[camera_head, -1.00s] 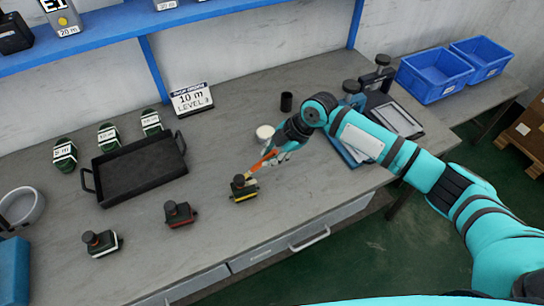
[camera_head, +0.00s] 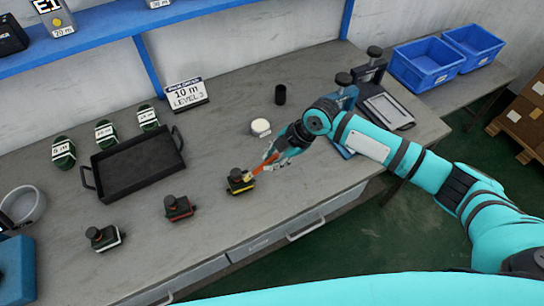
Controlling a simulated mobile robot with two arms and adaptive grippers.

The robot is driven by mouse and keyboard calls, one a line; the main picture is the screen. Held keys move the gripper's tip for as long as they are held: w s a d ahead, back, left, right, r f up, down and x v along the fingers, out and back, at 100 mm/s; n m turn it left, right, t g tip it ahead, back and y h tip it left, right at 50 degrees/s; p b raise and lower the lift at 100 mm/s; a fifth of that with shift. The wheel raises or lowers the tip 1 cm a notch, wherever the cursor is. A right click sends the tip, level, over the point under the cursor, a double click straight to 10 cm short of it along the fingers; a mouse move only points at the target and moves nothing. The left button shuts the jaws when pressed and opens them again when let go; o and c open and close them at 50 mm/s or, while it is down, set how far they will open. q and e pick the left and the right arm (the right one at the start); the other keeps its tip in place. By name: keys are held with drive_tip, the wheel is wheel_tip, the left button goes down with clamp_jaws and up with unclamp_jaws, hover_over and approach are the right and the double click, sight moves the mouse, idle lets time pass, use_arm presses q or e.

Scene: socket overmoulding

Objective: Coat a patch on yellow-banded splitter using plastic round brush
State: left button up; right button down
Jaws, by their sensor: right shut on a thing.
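The yellow-banded splitter (camera_head: 239,183) is a small dark block with a knob on top and a yellow band, standing on the grey bench. My right gripper (camera_head: 277,155) is shut on the brush (camera_head: 265,166), which has an orange handle. The brush points down and left, with its pale tip at the splitter's right side; whether the tip touches is too small to tell. A red-banded splitter (camera_head: 178,208) and a white-banded splitter (camera_head: 103,237) stand to the left along the bench front. My left gripper is not in view.
A black tray (camera_head: 136,165) lies left of centre, with several green labelled rolls behind it. A white round pot (camera_head: 260,128) and a black cup (camera_head: 280,95) stand behind my right gripper. A sign (camera_head: 186,95) stands at the back. Blue bins (camera_head: 428,64) are far right.

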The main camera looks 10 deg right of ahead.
drive_tip(key=shift+r+p, duration=2.05)
drive_tip(key=shift+r, duration=0.8)
wheel_tip(320, 180, up, 3)
drive_tip(key=p, duration=0.2)
drive_tip(key=shift+p, duration=0.35)
drive_tip(key=shift+f, duration=0.15)
drive_tip(key=shift+s+a+f+b, duration=0.1)
drive_tip(key=shift+a+f+b, duration=0.1)
drive_tip(key=shift+f+b, duration=0.25)
drive_tip(key=shift+a+f+b, duration=0.15)
drive_tip(key=shift+f+b, duration=0.15)
drive_tip(key=shift+f, duration=0.15)
